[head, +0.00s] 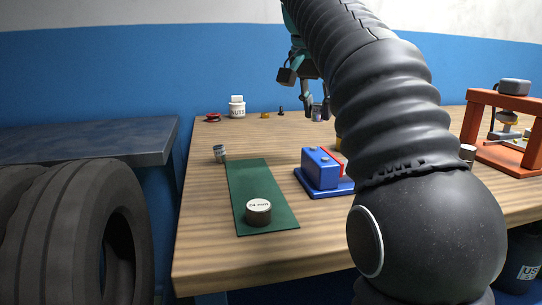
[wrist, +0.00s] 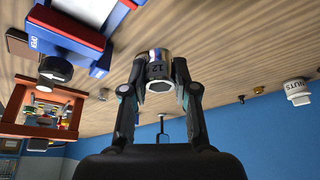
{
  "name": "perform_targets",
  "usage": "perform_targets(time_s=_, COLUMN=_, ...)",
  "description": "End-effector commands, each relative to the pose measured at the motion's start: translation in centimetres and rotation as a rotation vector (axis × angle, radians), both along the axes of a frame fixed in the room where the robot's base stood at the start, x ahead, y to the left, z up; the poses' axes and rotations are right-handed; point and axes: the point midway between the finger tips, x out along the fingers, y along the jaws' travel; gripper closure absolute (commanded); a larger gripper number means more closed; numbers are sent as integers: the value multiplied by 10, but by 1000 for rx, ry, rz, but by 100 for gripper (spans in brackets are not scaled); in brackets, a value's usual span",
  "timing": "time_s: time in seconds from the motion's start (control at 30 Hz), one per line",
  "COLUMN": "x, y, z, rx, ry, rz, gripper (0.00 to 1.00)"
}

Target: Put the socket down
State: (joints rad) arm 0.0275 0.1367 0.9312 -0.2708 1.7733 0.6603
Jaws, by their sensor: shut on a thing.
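My gripper (wrist: 159,78) is shut on a silver metal socket (wrist: 158,68) marked 12, with a finger on each side of it. In the head view my gripper (head: 312,105) holds this socket (head: 316,114) over the back part of the wooden table (head: 225,262). I cannot tell how high it is above the wood. A green mat (head: 262,185) lies at the table's left. A dark round piece with a white top (head: 258,212), its label seeming to read 24 mm, stands on the mat's near end. Another small metal socket (head: 219,153) stands just left of the mat's far end.
A blue vise-like block (head: 322,170) stands right of the mat. A white NUTS jar (head: 237,107) and a red part (head: 212,118) stand at the back left. An orange frame (head: 500,155) stands at the right. Bare wood shows between the mat and the back edge.

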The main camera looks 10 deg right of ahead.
Motion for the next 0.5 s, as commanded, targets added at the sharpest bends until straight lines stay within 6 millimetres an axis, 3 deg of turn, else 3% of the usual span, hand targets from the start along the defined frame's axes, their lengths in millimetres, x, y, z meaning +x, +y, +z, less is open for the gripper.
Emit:
perform_targets(time_s=0.3, x=44, y=50, z=-39, rx=0, ry=2, rz=6, gripper=100)
perform_targets(time_s=0.5, x=62, y=68, z=-55, rx=-1, ry=1, rz=2, gripper=100)
